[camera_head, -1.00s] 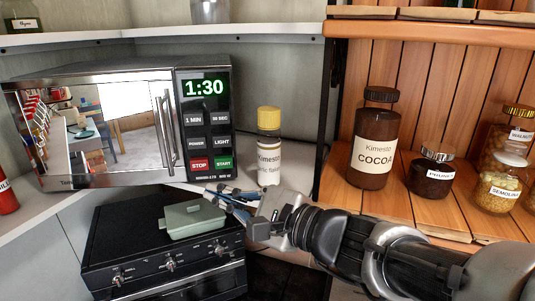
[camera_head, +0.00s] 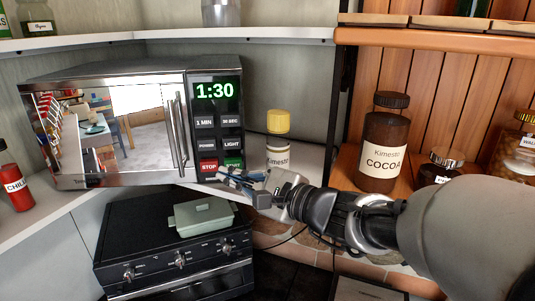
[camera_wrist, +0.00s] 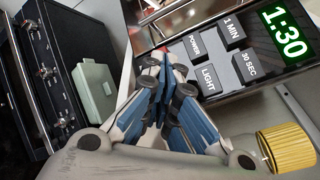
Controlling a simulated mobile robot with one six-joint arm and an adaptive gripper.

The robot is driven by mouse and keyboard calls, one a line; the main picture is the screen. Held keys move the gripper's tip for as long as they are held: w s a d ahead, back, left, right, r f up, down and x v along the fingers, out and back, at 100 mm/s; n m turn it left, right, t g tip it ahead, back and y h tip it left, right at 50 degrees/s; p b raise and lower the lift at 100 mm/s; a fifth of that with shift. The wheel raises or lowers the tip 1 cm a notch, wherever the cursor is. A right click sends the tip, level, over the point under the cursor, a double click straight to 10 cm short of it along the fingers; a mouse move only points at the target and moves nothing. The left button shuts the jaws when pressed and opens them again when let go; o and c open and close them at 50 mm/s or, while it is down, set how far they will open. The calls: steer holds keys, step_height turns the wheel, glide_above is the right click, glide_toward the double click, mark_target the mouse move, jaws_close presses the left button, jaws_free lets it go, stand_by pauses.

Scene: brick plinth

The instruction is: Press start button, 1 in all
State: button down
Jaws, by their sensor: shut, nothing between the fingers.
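The microwave (camera_head: 110,181) stands on the white shelf, its display reading 1:30. The green start button (camera_head: 234,162) is at the lower right of its panel, its lower part covered by my gripper. The red stop button (camera_head: 208,166) is to its left. My gripper (camera_head: 226,174) is shut and empty, its tips just in front of the panel's lower edge; contact cannot be told. In the wrist view, my gripper (camera_wrist: 164,64) points at the panel, where the light button (camera_wrist: 210,79) and others show, while the start button is hidden.
A yellow-capped jar (camera_head: 278,121) stands right of the microwave, behind my gripper. A cocoa jar (camera_head: 382,142) stands on the wooden shelf. A green dish (camera_head: 203,214) sits on the black oven (camera_head: 190,247) below. A red chili bottle (camera_head: 15,186) is at left.

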mark_target(233, 164)
steer(key=shift+w+a, duration=0.25)
steer(key=shift+w, duration=0.8)
steer(key=shift+w+f+b, duration=0.1)
steer(key=shift+w+b, duration=0.1)
steer(key=shift+b, duration=0.1)
stand_by(0.5)
steer(key=shift+w, duration=0.25)
